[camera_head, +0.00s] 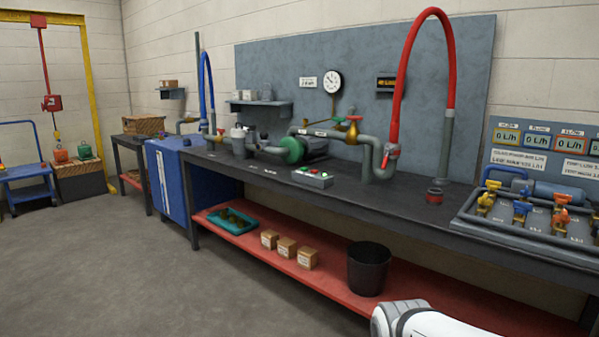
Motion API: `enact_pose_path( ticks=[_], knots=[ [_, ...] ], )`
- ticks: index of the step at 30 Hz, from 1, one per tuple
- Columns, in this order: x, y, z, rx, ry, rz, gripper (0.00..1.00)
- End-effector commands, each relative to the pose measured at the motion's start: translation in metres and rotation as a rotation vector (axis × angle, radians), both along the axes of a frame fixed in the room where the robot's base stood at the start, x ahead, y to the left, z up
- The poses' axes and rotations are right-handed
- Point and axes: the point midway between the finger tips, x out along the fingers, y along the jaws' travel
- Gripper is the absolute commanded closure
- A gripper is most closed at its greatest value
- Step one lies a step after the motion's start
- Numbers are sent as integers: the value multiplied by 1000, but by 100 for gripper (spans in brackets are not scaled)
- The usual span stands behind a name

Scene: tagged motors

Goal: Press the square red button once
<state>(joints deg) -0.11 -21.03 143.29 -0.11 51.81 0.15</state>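A small light grey control box (312,178) sits on the dark bench top, left of the middle of the bench's front edge. Its top carries several small red and green buttons; they are too small here to tell which is square or whether any is pressed. My gripper is not in view. Only a white part of my own arm shows at the bottom edge, right of the middle, well apart from the control box.
Behind the control box stand a green pump (292,150) and grey pipes. A red hose (402,75) arches to its right. A valve tray (520,225) fills the bench's right end. A black bin (368,268) stands on the red lower shelf (335,285). The floor (150,270) in front is clear.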

Motion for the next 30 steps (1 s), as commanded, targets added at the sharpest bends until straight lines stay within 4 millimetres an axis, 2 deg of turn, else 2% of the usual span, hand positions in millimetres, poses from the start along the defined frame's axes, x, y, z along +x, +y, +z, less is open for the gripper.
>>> enact_pose_path(
  ticks=[2, 13, 30],
  knots=[
    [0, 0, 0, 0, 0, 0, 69],
    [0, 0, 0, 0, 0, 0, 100],
    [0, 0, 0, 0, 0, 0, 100]
  ],
)
